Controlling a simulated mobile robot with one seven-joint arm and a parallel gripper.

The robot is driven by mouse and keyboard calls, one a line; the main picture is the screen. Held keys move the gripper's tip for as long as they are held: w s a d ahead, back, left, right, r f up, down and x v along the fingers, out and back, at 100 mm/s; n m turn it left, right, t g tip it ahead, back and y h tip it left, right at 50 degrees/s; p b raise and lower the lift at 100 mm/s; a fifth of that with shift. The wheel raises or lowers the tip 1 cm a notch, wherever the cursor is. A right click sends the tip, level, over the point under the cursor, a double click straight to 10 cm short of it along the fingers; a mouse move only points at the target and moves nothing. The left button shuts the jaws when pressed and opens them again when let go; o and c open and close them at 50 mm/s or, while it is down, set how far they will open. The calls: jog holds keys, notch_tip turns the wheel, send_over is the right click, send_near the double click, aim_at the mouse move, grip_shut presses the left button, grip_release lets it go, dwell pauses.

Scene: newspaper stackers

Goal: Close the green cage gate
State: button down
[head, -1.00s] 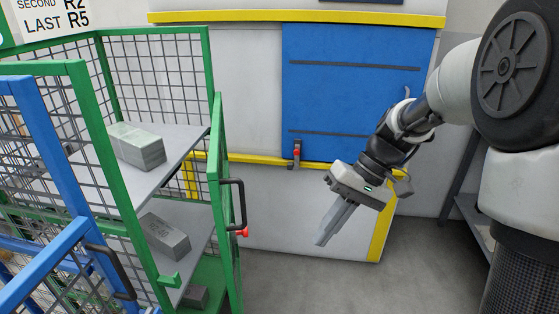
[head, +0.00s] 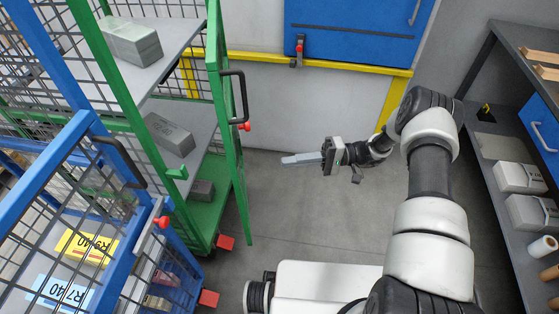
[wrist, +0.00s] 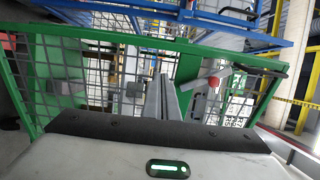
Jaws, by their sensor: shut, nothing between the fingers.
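The green cage gate (head: 228,150) stands swung open from the green cage (head: 205,222), seen nearly edge-on in the head view. It carries a black handle (head: 243,98) and a red knob (head: 245,126). My gripper (head: 284,161) is to the right of the gate, apart from it, with shut, empty fingers pointing left towards it. In the wrist view the green-framed mesh gate (wrist: 283,68) spans the picture beyond my fingers (wrist: 164,96). The red knob (wrist: 213,82) shows just right of the fingertips. A green catch (head: 178,172) sits on the cage's front post.
Grey bundles, such as the upper one (head: 131,41), lie on the cage shelves. A blue cage (head: 70,140) stands close at the left. A blue-panelled, yellow-trimmed unit (head: 340,110) is behind my gripper. Shelving (head: 495,90) stands at the right. The floor between is clear.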

jog(key=x, duration=1.2)
jog(key=shift+s+a+r, duration=0.1)
jog(key=shift+a, duration=0.05)
